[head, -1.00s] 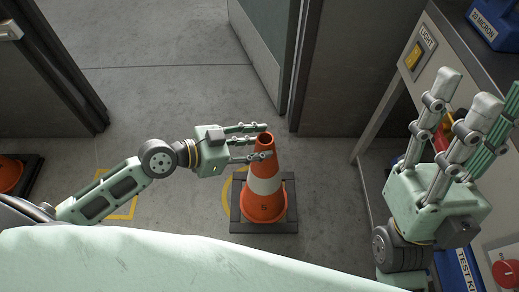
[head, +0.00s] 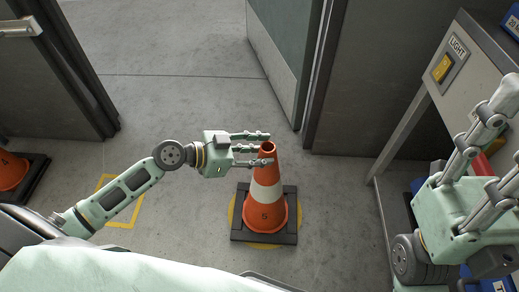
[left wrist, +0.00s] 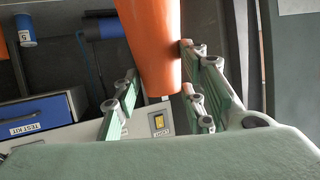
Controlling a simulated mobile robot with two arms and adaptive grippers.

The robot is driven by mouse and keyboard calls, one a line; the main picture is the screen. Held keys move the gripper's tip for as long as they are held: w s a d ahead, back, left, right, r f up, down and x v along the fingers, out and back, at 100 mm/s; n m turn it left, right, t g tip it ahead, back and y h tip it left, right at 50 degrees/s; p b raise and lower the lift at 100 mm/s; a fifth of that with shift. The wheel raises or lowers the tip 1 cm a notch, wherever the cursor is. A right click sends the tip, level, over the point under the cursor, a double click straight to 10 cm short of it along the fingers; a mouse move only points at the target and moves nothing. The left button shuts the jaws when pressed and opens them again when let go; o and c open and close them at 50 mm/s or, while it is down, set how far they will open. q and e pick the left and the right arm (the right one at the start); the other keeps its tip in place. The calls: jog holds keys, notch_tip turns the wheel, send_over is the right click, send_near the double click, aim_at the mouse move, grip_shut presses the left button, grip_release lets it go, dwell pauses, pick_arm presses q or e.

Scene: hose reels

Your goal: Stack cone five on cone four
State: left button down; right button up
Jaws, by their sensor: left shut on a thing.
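The orange cone marked 5 (head: 265,214), with a white band and a dark square base, stands upright over a yellow floor circle. I cannot tell whether its base touches the floor. My left gripper (head: 266,149) is shut on the cone's top from the left side. In the left wrist view the orange cone (left wrist: 155,45) fills the space between the fingers. Another orange cone (head: 12,172) on a dark base is cut off at the left edge; its mark is too small to read surely. My right gripper (head: 482,128) is open and empty at the right.
A grey bench with a yellow light switch (head: 441,68) stands at the right, its leg near the floor cone. An open door (head: 283,50) and dark panels are behind. A yellow floor outline (head: 125,205) is empty. The floor between the two cones is clear.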

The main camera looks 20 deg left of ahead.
pick_arm(q)
jog(key=shift+w+r, duration=0.1)
jog(key=shift+r, duration=0.05)
jog(key=c, duration=1.1)
grip_release()
jog(key=shift+f, duration=0.2)
